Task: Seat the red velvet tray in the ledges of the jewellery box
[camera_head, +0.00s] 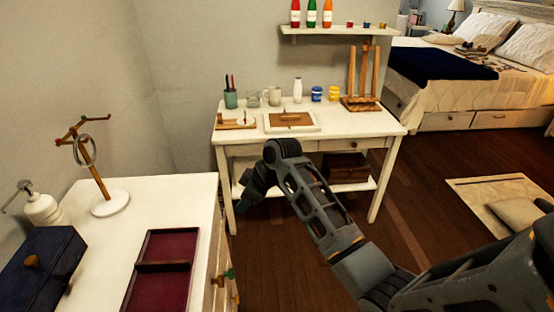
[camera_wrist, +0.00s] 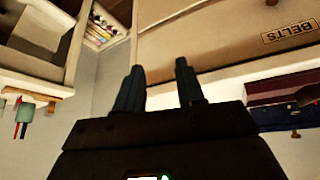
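The red velvet tray (camera_head: 172,247) lies on the white dresser top near its front edge in the head view. It is shallow with a dark rim and a bar across it. The dark blue jewellery box (camera_head: 45,262), with a wooden knob, stands left of the tray, apart from it. Its inside and ledges do not show. My gripper (camera_head: 248,190) hangs beyond the dresser, right of and apart from the tray. In the wrist view my gripper (camera_wrist: 160,85) is open with nothing between its fingers. A dark red and navy object (camera_wrist: 290,112) with a wooden knob shows there, partly cut off.
A white stand with a wooden branch (camera_head: 108,203) and a white bottle (camera_head: 43,210) stand behind the box. A white desk (camera_head: 350,128) with cups, jars and an easel is at the back. Bare dresser top (camera_head: 140,190) lies behind the tray. A panel labelled BELTS (camera_wrist: 225,40) shows in the wrist view.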

